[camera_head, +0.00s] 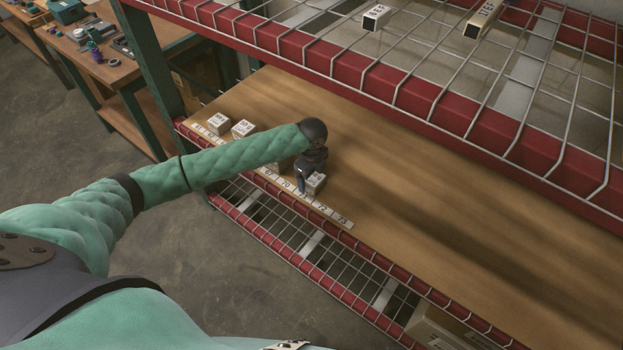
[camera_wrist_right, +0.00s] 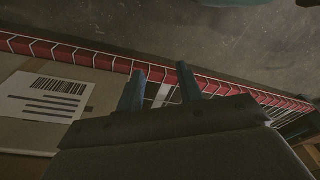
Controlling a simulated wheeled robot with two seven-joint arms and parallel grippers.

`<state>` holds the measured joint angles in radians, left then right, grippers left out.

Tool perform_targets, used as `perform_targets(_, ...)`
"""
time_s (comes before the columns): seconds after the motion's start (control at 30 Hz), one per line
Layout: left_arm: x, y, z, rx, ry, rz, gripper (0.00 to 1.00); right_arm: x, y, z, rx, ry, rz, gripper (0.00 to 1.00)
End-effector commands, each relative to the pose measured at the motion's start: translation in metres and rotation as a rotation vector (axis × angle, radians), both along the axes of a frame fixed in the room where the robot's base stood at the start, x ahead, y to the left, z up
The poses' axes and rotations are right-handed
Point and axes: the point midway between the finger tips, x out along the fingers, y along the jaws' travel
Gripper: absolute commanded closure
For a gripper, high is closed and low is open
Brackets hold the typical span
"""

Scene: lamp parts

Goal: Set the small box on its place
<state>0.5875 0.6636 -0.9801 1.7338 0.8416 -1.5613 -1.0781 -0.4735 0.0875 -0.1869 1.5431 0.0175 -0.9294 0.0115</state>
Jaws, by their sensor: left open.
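A small white-topped box (camera_head: 316,180) stands on the wooden shelf board, by the numbered label strip (camera_head: 322,208) near the label 72. My left gripper (camera_head: 305,187) points down right at this box. Its jaws are open, and the wrist and fingers hide part of the box; I cannot tell whether they touch it. In the right wrist view my right gripper (camera_wrist_right: 162,88) is open, with nothing between its two fingers.
Two similar boxes (camera_head: 219,122) (camera_head: 242,129) stand farther left along the strip, and another is partly behind my left arm. A wire rack with red beams (camera_head: 400,88) hangs above. The board's right side is clear. A labelled carton (camera_wrist_right: 50,105) lies below my right gripper.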

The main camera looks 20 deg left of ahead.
Motion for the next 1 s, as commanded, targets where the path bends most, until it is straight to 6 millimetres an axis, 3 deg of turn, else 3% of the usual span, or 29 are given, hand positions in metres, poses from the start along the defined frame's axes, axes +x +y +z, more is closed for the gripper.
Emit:
perform_targets(0.5,0.001,0.000,0.090,0.000,-0.002,-0.001,0.18,0.014,0.015,0.068,0.019,0.012,-0.004,0.64)
perform_targets(0.7,0.000,0.000,0.105,0.000,0.000,0.000,0.18,0.019,0.017,0.082,0.021,0.011,-0.004,0.64)
perform_targets(1.0,0.000,0.000,0.108,0.000,0.001,0.000,0.18,0.019,0.018,0.084,0.021,0.011,-0.004,0.64)
